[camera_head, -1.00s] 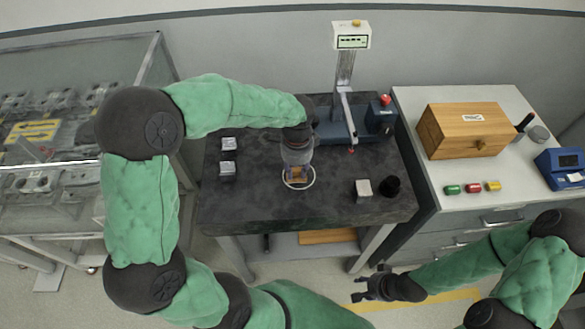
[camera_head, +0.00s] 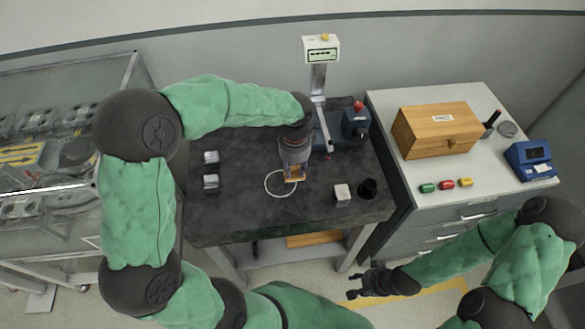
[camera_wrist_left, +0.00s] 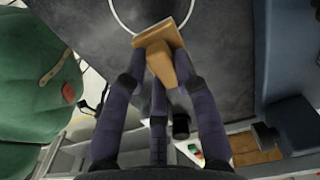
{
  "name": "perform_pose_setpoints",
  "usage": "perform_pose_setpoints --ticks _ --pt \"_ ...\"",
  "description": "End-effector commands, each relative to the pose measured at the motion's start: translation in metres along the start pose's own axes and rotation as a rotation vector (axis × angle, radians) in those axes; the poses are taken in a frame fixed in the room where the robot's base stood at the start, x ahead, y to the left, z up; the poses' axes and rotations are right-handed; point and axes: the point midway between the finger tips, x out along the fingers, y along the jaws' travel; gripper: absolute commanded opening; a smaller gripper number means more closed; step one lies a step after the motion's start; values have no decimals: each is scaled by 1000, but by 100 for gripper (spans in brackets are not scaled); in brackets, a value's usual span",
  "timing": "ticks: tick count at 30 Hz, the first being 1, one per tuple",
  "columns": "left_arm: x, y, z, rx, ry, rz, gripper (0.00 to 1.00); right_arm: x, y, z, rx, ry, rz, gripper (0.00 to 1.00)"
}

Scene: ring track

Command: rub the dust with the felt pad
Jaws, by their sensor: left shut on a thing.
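My left gripper (camera_head: 295,165) points down over the dark table and is shut on the felt pad (camera_head: 294,174). In the left wrist view the pad (camera_wrist_left: 160,35) is a tan block with a flat, wider end between the fingers. A thin white ring (camera_head: 267,187) lies on the table; the pad overlaps its upper right edge. The wrist view shows a faint greyish haze, perhaps the dust (camera_wrist_left: 150,10), inside the ring. I cannot tell whether the pad touches the table. My right gripper (camera_head: 352,286) is empty, low in front of the table, and looks open.
On the table (camera_head: 235,222) stand two small grey blocks (camera_head: 211,181) at left, a pale cube (camera_head: 342,195) and black cup (camera_head: 368,189) at right, and a post with a display (camera_head: 321,50) behind. A white cabinet (camera_head: 395,185) with a wooden box (camera_head: 436,132) stands right.

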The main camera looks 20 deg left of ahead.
Motion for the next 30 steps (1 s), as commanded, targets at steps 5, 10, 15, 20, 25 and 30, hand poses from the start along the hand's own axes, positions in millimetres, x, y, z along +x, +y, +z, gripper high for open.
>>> perform_pose_setpoints --ticks 5,10,15,20,25,30 --pt "-20 0 -4 -2 0 -1 0 -16 -6 0 0 0 0 40" --pt "-33 0 -7 -2 0 0 0 -27 -10 1 0 0 0 40" --pt "-36 0 -8 -3 -1 0 0 -29 -10 1 0 0 0 40" --pt "-35 0 -8 -3 -1 0 0 -28 -10 1 0 0 0 40" --pt "-35 0 -8 -3 0 0 0 -28 -10 1 0 0 0 40" --pt "-35 -1 -8 -4 0 0 0 -28 -10 1 0 0 0 40"
